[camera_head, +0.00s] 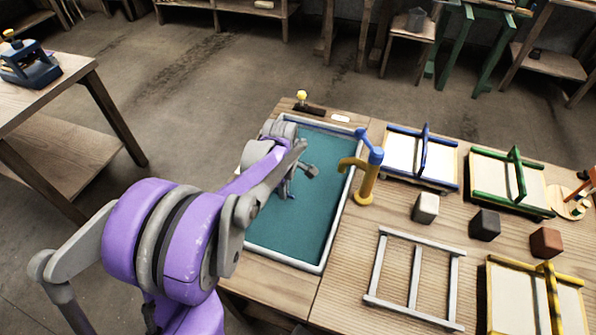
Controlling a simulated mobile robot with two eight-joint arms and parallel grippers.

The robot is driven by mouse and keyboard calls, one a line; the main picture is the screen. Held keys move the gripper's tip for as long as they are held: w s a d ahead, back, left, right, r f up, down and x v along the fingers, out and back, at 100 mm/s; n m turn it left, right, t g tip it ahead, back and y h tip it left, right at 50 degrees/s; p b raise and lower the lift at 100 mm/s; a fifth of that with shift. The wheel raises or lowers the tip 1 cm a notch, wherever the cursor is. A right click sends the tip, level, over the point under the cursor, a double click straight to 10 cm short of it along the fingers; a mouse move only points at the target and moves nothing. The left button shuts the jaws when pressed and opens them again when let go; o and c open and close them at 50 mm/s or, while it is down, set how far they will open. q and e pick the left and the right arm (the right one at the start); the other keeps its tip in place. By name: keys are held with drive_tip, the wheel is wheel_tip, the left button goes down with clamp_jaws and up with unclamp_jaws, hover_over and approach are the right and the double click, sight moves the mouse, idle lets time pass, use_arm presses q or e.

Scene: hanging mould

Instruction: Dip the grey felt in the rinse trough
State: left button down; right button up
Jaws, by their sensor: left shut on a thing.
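The rinse trough (318,225) is a long pale-rimmed basin with a flat teal surface inside, set in the wooden bench. My left arm reaches over its left rim from the lower left. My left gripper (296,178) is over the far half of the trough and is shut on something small. A small dark grey piece (311,171) shows at its tip and looks like the grey felt, but the arm hides most of it. I cannot tell whether it touches the teal surface. My right gripper is not in view.
A yellow and blue tap (368,172) stands at the trough's right rim. Right of it are blue, green and yellow framed boards, an empty grey frame (415,280), and pale (425,207), black (484,225) and brown (545,242) blocks.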

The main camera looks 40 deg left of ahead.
use_arm(q)
drive_tip(key=shift+w+a, duration=0.2)
drive_tip(key=shift+w, duration=0.4)
drive_tip(key=shift+s, duration=0.1)
drive_tip(key=shift+s+d, duration=0.25)
drive_tip(key=shift+s, duration=0.45)
drive_tip(key=shift+s+d, duration=0.25)
drive_tip(key=shift+s, duration=0.4)
drive_tip(key=shift+r, duration=0.15)
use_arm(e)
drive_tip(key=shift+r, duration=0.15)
use_arm(q)
wheel_tip(320, 180, up, 11)
drive_tip(key=p, duration=0.7)
drive_tip(key=shift+p, duration=0.4)
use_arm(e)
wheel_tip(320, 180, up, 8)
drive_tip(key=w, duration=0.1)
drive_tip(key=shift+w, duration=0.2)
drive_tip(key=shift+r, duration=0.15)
